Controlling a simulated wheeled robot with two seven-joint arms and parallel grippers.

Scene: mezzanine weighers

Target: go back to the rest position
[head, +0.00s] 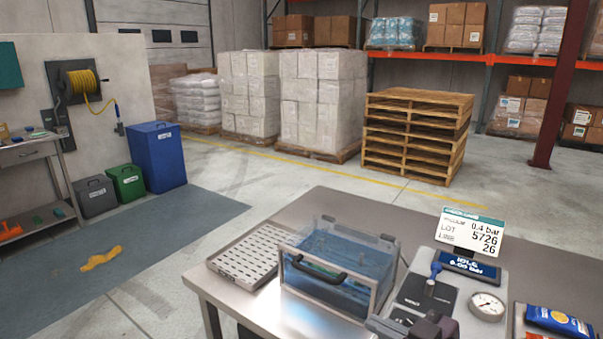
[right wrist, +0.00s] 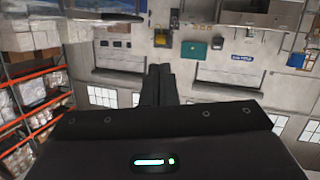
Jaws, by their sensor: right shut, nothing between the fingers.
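My right gripper shows in the right wrist view (right wrist: 159,69), its two dark fingers together and nothing between them. In the head view a dark part of my right gripper (head: 434,326) shows at the bottom edge, in front of the tester panel (head: 412,288); its fingertips are hard to make out there. My left gripper is not in view. The right wrist view is turned over, with windows, shelving and distant floor items behind the fingers.
A steel table (head: 212,287) carries a clear water tank (head: 335,265) with a black handle, a perforated tray (head: 247,258), a display (head: 471,235), a gauge (head: 487,306) and a blue-and-orange pouch (head: 560,322). Stacked pallets (head: 416,135) and bins stand beyond. A yellow patch (head: 100,258) lies on open floor.

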